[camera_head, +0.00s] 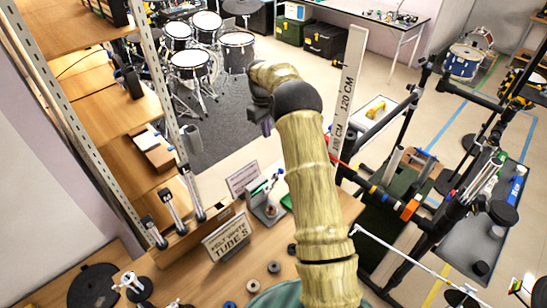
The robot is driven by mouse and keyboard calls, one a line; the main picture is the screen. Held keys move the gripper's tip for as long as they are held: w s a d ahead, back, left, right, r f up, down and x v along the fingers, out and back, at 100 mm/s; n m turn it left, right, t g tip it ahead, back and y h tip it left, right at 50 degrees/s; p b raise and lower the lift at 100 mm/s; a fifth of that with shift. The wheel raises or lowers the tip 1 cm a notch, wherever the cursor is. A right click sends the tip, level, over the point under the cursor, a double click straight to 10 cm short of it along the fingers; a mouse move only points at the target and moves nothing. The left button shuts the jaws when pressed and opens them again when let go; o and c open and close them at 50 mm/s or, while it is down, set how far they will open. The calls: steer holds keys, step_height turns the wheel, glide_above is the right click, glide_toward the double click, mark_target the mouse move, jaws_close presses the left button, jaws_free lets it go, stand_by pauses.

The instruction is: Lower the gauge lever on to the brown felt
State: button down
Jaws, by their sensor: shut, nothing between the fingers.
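A small grey gauge stand (268,197) stands on the wooden bench, with an upright plate and a thin raised lever (276,180) on its right side. A small brown round patch (270,210), which looks like the felt, lies on its base. The lever and the patch look apart, but they are too small to be sure. My arm rises from the bottom and bends over at a dark joint. My gripper (266,127) is the small dark end hanging above and behind the stand, shut and empty. It is clear of the lever. Its fingertips are hard to make out.
A sign reading "FELT WHITE TUBE S" (227,237) stands left of the gauge. Several small rings (274,267) lie on the bench in front. A tall white ruler board (347,95) and black stands (410,130) rise to the right. Shelving (100,130) bounds the left.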

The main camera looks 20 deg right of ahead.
steer(key=s+d+f+p, duration=0.1)
steer(key=s+f+p, duration=0.3)
steer(key=f, duration=0.8)
steer(key=shift+d+f+p, duration=0.15)
steer(key=shift+d+p, duration=0.2)
steer(key=shift+p, duration=0.9)
steer(key=shift+s+d, duration=0.2)
steer(key=shift+s, duration=0.05)
steer(key=shift+s+a+t, duration=0.1)
steer(key=shift+s+t, duration=0.15)
steer(key=shift+t, duration=0.05)
